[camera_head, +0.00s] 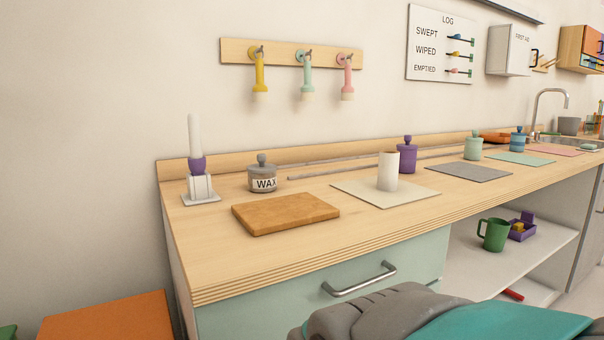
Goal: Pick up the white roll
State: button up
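A white roll (388,171) stands upright on a cream mat (420,195) on the wooden counter, right of the middle of the picture. Nothing touches it from the sides that I can see. Another tall white cylinder (195,135) stands in a purple collar on a white base at the counter's left end. My gripper is not in view. A grey and teal part at the bottom edge looks like my own arm.
A wooden board (285,212) and a grey WAX jar (263,176) sit left of the roll. A purple jar (406,155) stands close behind it. A grey mat (469,172) lies to the right. The counter's front strip is clear.

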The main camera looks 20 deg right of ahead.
aim_at(388, 162)
jog(key=z, duration=1)
